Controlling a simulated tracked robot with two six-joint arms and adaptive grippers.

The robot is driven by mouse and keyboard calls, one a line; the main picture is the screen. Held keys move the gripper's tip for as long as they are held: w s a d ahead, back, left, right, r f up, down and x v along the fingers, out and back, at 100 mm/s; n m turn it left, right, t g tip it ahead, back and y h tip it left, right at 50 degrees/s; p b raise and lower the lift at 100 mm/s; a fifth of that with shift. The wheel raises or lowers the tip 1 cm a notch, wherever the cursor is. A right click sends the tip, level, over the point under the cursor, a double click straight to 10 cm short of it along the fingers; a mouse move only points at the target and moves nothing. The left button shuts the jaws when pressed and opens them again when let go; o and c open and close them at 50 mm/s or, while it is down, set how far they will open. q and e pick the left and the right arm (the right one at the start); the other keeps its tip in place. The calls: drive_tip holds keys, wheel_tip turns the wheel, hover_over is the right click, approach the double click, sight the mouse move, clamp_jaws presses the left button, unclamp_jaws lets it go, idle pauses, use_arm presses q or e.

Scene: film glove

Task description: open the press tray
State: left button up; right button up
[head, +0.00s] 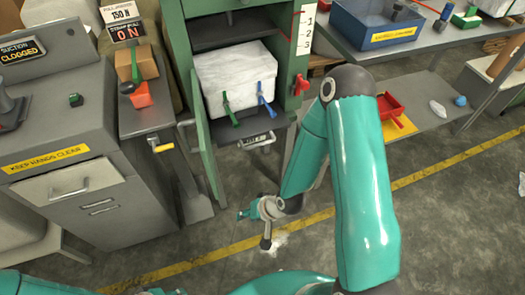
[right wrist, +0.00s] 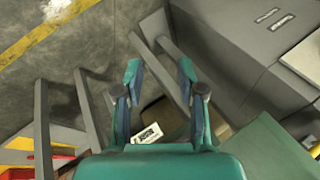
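The green press (head: 176,60) stands at the back centre with its narrow green door (head: 208,150) swung open on the left. Inside it, a large white block (head: 235,75) sits low in the bay, with green and blue levers in front. Below the block is a dark tray front with a pale handle (head: 257,141). My right gripper (head: 254,226) is below and in front of the tray, apart from it. In the right wrist view its two fingers (right wrist: 158,80) are spread, with nothing between them. My left gripper is not visible; only teal arm parts show along the bottom edge.
A grey machine (head: 60,120) with a drawer stands at left. Grey legs (right wrist: 90,110) and a white label (right wrist: 150,133) lie beyond the right fingers. Open floor lies in front.

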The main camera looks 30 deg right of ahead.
drive_tip(key=w+d+f+m+t+h+b, duration=0.1)
drive_tip(key=w+d+f+m+t+b, duration=0.1)
drive_tip(key=w+d+m+t+b, duration=0.55)
drive_tip(key=m+t+b, duration=0.3)
drive_tip(key=t+b, duration=0.1)
drive_tip(key=b, duration=0.4)
approach(260, 144)
use_arm(q)
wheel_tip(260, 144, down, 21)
drive_tip(key=b, duration=0.2)
drive_tip(key=shift+b, duration=0.4)
use_arm(e)
drive_tip(key=shift+g, duration=0.25)
drive_tip(key=x, duration=1)
drive_tip(key=shift+w+f, duration=0.1)
drive_tip(key=shift+f, duration=0.1)
clamp_jaws()
